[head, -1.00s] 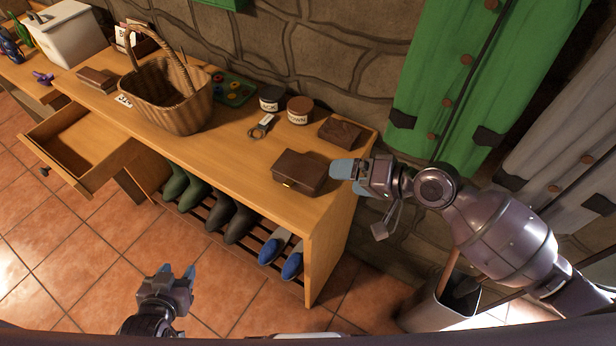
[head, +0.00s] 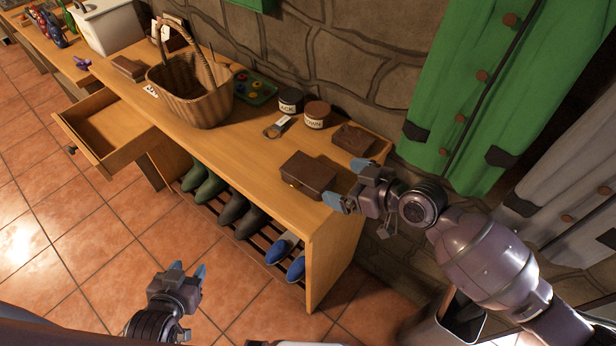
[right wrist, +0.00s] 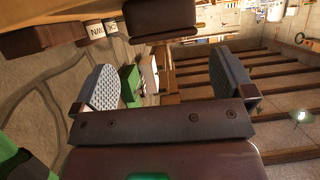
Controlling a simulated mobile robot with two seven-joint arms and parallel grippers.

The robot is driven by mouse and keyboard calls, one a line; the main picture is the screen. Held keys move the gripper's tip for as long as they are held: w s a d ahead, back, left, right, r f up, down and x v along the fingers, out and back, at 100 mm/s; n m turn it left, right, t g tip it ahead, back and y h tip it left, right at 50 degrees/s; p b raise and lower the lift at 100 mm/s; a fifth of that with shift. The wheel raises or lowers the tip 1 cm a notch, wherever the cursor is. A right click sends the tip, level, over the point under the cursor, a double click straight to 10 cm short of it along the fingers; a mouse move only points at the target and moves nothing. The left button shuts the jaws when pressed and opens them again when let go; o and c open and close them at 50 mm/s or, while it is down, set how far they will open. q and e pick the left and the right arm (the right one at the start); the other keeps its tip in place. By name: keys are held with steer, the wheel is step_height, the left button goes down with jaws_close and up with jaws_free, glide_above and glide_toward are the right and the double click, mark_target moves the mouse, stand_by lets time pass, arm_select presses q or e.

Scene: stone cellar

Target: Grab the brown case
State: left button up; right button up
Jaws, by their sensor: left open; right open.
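The brown case (head: 308,175) lies closed on the wooden bench top near its right end, with a small clasp on its front side. My right gripper (head: 348,186) is open just to the right of the case, its fingers pointing toward it and apart from it. In the right wrist view the case (right wrist: 160,22) shows at the top, beyond and between the two open fingers (right wrist: 165,88). My left gripper (head: 187,272) is open and empty, low over the floor in front of the bench.
A brown block-like object (head: 353,139) lies behind the case, near the labelled tins (head: 316,115). A wicker basket (head: 195,105) stands further left. An open drawer (head: 100,135) juts out at left. Boots and blue shoes (head: 283,249) sit below. Green clothing (head: 470,90) hangs at right.

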mark_target(321, 178)
steer(key=shift+s+x, duration=0.2)
steer(key=shift+x, duration=3.2)
steer(key=shift+a+f, duration=0.1)
steer(key=shift+c, duration=0.2)
steer(key=c, duration=0.9)
